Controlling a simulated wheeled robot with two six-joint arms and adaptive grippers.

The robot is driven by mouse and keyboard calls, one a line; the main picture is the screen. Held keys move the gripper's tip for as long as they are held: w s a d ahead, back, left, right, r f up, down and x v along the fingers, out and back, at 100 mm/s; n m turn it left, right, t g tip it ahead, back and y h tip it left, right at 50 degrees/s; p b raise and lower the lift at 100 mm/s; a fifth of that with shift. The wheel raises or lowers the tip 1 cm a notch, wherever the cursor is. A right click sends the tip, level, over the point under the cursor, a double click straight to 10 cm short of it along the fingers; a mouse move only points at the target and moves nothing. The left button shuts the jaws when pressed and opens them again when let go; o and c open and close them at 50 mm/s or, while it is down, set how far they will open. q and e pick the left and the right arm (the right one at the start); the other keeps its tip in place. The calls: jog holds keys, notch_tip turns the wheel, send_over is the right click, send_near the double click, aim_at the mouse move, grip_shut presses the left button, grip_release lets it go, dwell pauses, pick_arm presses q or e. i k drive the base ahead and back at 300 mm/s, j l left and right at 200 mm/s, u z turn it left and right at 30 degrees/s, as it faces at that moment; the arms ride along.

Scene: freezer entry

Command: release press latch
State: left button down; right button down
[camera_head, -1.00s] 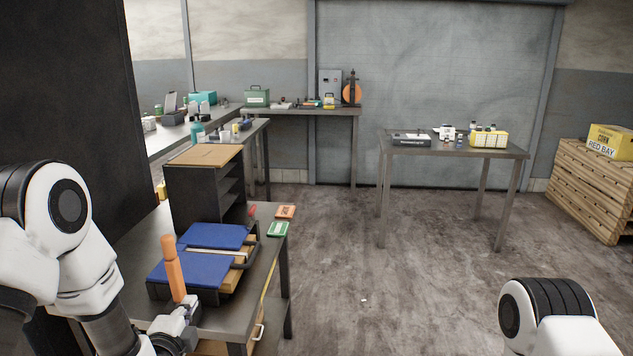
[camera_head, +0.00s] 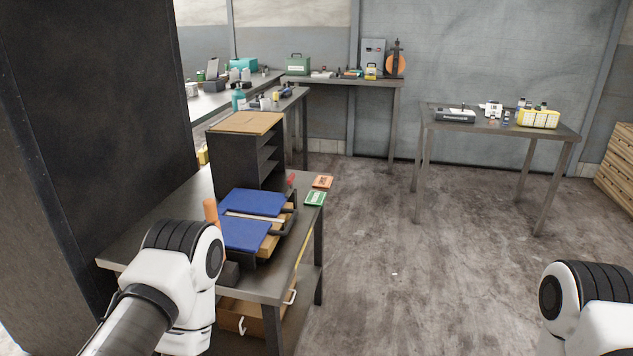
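A press-like device (camera_head: 252,232) with blue padded plates and a dark frame lies on the near table at centre left. A dark curved handle runs along its right side. I cannot tell which part is the latch. My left arm covers the front left of the device, and its gripper is not visible. My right arm shows at the bottom right, and its gripper is outside the view.
The near table (camera_head: 150,245) has an open drawer (camera_head: 240,318) below. A black shelf unit (camera_head: 240,160) stands behind the device. Orange (camera_head: 323,182) and green (camera_head: 315,198) boxes lie at the table's right edge. A dark pillar (camera_head: 95,120) is at left. The floor (camera_head: 400,270) at centre is clear.

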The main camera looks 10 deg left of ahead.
aim_at(290, 181)
jog(key=i+u, duration=0.35)
jog(key=i+l+u, duration=0.1)
jog(key=i+u, duration=0.25)
jog(key=i, duration=0.2)
jog(key=i+l+u, duration=0.35)
jog(key=i+j, duration=0.1)
